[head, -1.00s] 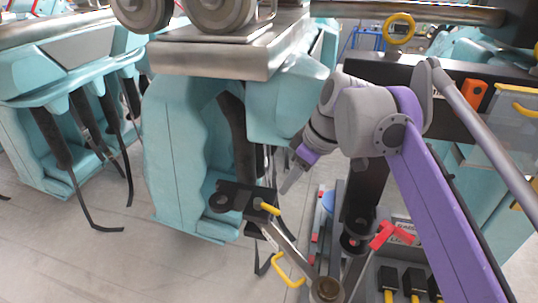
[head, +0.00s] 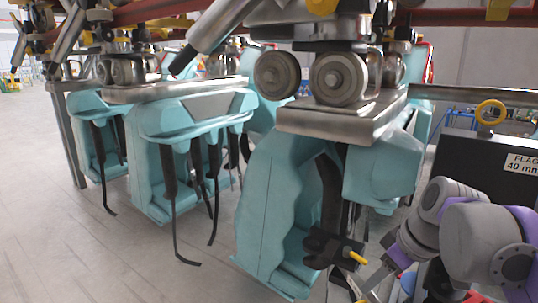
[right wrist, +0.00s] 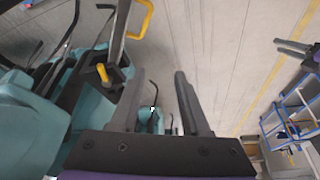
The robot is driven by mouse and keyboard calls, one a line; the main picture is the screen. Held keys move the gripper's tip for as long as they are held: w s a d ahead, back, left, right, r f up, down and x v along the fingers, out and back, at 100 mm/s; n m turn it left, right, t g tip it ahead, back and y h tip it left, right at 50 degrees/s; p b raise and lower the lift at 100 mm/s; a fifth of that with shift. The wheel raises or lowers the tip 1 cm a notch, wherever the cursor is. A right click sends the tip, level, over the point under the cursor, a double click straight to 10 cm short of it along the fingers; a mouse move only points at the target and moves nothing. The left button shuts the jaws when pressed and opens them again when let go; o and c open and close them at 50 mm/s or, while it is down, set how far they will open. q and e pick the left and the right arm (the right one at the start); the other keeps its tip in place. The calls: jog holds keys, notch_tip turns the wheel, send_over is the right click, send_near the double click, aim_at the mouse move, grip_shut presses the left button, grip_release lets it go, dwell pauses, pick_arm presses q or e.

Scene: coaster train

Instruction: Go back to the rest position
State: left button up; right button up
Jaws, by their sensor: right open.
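My right gripper (head: 376,287) shows at the lower right of the head view, beside the nearest teal coaster seat (head: 275,215). Its grey and purple arm fills the lower right corner. In the right wrist view my right gripper (right wrist: 160,68) has its two dark fingers apart, with nothing held between them. A black bracket with a yellow handle (head: 355,257) is close to the gripper at the seat's lower front.
A metal coaster chassis with wheels (head: 338,78) is above the near seat. More teal seats (head: 185,130) with hanging black straps stand to the left. A black box labelled FLAG (head: 470,165) is at the right. The grey floor (head: 60,230) at the left is clear.

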pick_arm(q)
jog(key=shift+w+d, duration=0.1)
jog(key=shift+w, duration=0.1)
pick_arm(e)
jog(key=s+a+f+m+h, duration=0.1)
jog(key=s+f+m, duration=0.1)
jog(key=s+f, duration=0.3)
jog(key=s+a+f+m+t, duration=0.1)
jog(key=s+f, duration=0.5)
jog(key=f, duration=0.7)
jog(key=s+a+f+m+h, duration=0.1)
jog(key=s+f+m, duration=0.3)
jog(key=f, duration=0.5)
jog(key=shift+s+a+t+h, duration=0.15)
jog(key=shift+s+t+h, duration=0.2)
jog(key=shift+s, duration=0.3)
